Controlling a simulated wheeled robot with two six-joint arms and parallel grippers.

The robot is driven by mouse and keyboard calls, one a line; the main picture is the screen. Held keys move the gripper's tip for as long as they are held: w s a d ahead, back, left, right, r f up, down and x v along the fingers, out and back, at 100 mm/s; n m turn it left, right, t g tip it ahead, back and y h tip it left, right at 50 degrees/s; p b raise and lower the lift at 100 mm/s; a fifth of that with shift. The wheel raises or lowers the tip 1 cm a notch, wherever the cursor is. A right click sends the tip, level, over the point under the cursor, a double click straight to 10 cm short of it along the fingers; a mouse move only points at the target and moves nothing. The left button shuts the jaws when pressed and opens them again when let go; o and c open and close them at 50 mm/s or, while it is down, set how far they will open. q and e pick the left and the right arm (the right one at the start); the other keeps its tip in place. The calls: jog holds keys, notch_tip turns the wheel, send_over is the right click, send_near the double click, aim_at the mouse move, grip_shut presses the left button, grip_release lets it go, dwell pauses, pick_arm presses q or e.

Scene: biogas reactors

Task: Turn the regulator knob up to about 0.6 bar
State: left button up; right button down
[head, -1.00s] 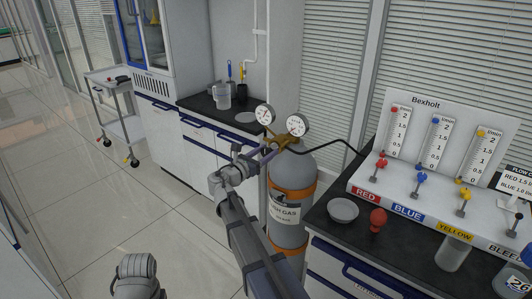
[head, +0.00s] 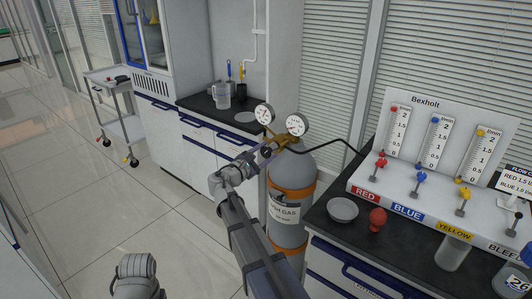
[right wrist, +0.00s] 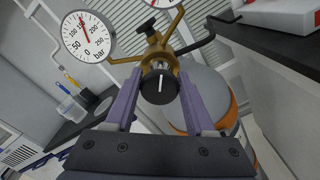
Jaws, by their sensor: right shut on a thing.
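The regulator knob (right wrist: 159,84) is black with a white line that stands upright in the right wrist view. It sits on the front of the brass regulator (right wrist: 160,48) on the gas cylinder (head: 292,176). My right gripper (head: 266,151) is shut on the knob, with one purple finger on each side of it in the right wrist view (right wrist: 158,92). One gauge (right wrist: 86,36), marked in bar up to 250, has its red needle pointing nearly straight up. The other gauge (head: 296,125) is mostly cut off in the wrist view and too small to read in the head view.
Right of the cylinder, a dark bench carries a flowmeter panel (head: 429,140), a metal dish (head: 342,209) and a red knobbed object (head: 377,220). A black hose (head: 335,147) runs from the regulator towards the panel. A cart (head: 119,112) stands at the left; the floor between is clear.

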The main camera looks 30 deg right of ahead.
jog(key=m, duration=0.6)
jog(key=shift+s+f+m, duration=0.1)
jog(key=shift+f+m, duration=0.05)
jog(key=shift+m, duration=0.15)
jog(key=m, duration=0.6)
jog(key=shift+f, duration=0.1)
jog(key=m, duration=0.6)
jog(key=shift+f+m+b, duration=0.1)
jog(key=shift+m+b, duration=0.25)
jog(key=shift+m, duration=0.05)
jog(key=m, duration=0.5)
jog(key=shift+f+m, duration=0.1)
jog(key=shift+m, duration=0.2)
jog(key=shift+c, duration=1.4)
grip_release()
jog(key=shift+a, duration=0.1)
jog(key=v, duration=0.7)
jog(key=shift+a, duration=0.3)
